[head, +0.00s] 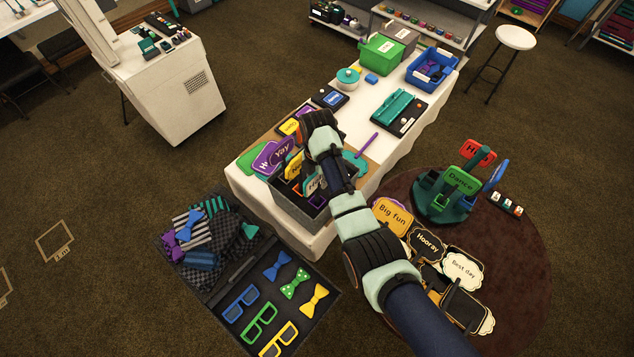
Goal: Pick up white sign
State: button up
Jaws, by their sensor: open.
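Another pale sign with a dark edge, reading "Best day" (463,269), lies on the round rug at the right. My gripper (306,130) is at the far end of my arm, above the table near the box. My own wrist hides most of the fingers. I see no sign held; the gripper is open.
A blue bin (431,69), green box (382,54) and teal pot (347,78) stand farther along the table. An open case (235,268) of bow ties and glasses lies at left. A sign holder (445,195) stands at right.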

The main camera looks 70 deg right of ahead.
jog(key=shift+f, duration=0.2)
grip_shut()
